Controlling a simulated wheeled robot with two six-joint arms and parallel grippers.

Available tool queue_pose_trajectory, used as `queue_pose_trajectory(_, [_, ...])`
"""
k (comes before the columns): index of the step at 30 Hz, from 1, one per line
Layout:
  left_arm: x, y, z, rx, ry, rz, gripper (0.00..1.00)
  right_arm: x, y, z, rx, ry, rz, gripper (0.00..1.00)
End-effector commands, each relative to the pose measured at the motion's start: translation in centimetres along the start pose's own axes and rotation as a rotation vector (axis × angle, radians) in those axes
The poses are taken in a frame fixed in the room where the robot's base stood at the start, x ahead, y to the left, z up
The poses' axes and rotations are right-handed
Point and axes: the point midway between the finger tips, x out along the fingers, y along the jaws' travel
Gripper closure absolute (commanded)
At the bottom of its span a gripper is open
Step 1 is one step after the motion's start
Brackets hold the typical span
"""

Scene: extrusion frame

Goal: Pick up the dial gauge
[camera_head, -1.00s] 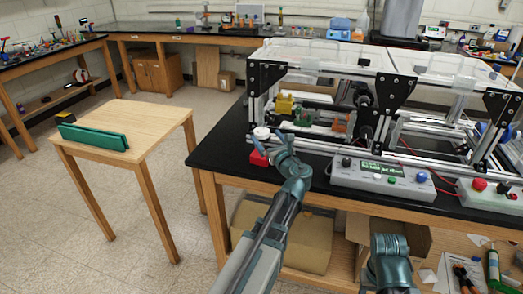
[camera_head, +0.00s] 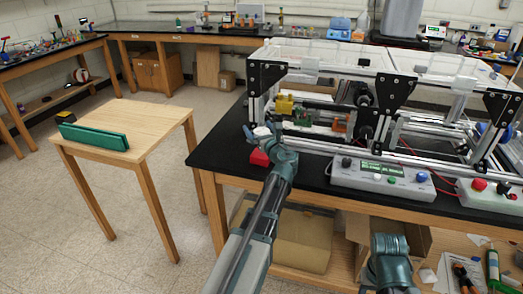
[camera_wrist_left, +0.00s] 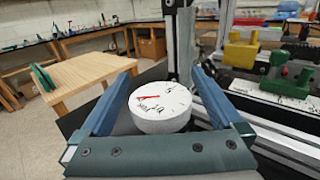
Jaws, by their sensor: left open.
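The dial gauge (camera_wrist_left: 160,107) has a round white face with black marks and a red needle. In the left wrist view it sits between the two blue fingers of my left gripper (camera_wrist_left: 160,100). The fingers are open, with a gap on the right side; on the left the rim is close to the finger, and I cannot tell if they touch. In the head view the gauge (camera_head: 262,132) is a small white spot, partly hidden by my left gripper (camera_head: 261,130), near the black bench's left end. My right arm shows at the bottom of the head view; its fingers do not show.
The extrusion frame (camera_head: 391,88) stands just right of the gauge, with a yellow block (camera_head: 285,104) on it. A red block (camera_head: 259,157) is at the bench edge. A control box (camera_head: 382,178) lies in front. A wooden table (camera_head: 150,117) holds a green case (camera_head: 93,136).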

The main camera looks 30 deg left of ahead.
Motion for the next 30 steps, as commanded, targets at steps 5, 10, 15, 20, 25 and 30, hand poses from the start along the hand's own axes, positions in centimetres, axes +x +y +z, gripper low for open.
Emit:
queue_pose_trajectory(5, [-0.06, 0.00, 0.00, 0.000, 0.000, 0.000, 0.20, 0.00, 0.00, 0.00, 0.000, 0.000, 0.000, 0.50])
queue_pose_trajectory(10, [-0.08, -0.01, 0.00, 0.000, 0.000, 0.000, 0.50, 0.00, 0.00, 0.01, 0.000, 0.000, 0.000, 0.50])
queue_pose_trajectory(15, [-0.08, -0.01, 0.00, 0.000, 0.000, 0.000, 0.81, 0.00, 0.00, 0.00, 0.000, 0.000, 0.000, 0.50])
queue_pose_trajectory(20, [-0.08, -0.01, 0.00, 0.000, 0.000, 0.000, 1.00, 0.00, 0.00, 0.00, 0.000, 0.000, 0.000, 0.50])
queue_pose_trajectory(25, [-0.09, -0.01, 0.04, 0.001, -0.001, 0.000, 1.00, -0.02, 0.00, 0.00, 0.000, 0.000, 0.000, 0.50])
queue_pose_trajectory(30, [-0.09, -0.01, 0.07, 0.001, -0.001, 0.000, 1.00, -0.05, 0.01, 0.00, 0.000, 0.000, 0.000, 0.50])
